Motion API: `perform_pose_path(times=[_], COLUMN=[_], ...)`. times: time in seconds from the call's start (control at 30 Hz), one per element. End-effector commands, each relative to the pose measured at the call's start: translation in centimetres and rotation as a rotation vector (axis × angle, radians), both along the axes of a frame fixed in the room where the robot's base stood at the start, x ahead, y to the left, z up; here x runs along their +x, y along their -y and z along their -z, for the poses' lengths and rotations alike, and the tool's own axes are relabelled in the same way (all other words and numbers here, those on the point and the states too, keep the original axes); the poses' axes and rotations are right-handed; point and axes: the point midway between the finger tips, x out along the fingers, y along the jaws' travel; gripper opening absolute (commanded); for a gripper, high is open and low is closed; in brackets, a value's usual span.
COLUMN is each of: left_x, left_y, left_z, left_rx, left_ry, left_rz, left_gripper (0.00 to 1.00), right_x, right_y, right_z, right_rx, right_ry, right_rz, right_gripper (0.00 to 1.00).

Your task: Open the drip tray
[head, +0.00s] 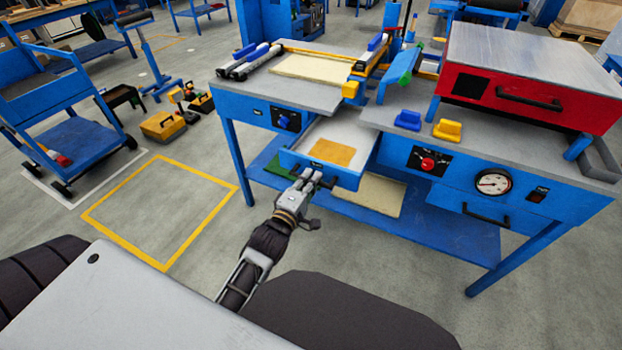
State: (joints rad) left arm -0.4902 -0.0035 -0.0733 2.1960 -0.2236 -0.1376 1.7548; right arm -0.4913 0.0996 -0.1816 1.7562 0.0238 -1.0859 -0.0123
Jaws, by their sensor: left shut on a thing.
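The drip tray (352,172) is a blue-fronted drawer with a pale inside, below the worktop at the middle of the head view. It stands pulled out from the bench, and an orange-yellow patch (331,152) shows on its floor. My left gripper (314,178) is at the tray's front and is shut on its dark handle, which the fingers partly hide. My right gripper is not in view.
The blue bench (440,140) carries a red box unit (530,75), a blue block (408,120) and a yellow block (447,130). A lower shelf (440,225) lies beneath the tray. Open floor with a yellow outline (120,240) is at left.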

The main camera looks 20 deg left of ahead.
Motion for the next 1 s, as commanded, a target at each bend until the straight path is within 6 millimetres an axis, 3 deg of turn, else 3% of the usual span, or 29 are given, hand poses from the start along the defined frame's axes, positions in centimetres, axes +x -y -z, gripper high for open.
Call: perform_pose_path(times=[0.07,0.1,0.23,0.67,1.0], left_x=[0.0,0.0,0.0,-0.1,-1.7], left_y=[0.0,0.0,0.0,0.0,0.0], left_z=[0.1,0.1,0.1,0.0,0.1], left_rx=[0.000,0.000,0.000,0.000,-0.002], left_ry=[-0.002,-0.002,-0.002,-0.001,-0.002], left_rz=[0.000,0.000,0.000,0.000,0.000], left_gripper=[0.00,0.16,0.32,0.33,0.33], right_x=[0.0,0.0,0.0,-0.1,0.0], right_y=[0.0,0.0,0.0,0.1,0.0], right_z=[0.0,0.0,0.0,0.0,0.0], right_rx=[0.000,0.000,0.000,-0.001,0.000], right_ry=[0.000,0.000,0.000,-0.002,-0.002], right_rz=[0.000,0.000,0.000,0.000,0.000], right_gripper=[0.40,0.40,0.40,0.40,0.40])
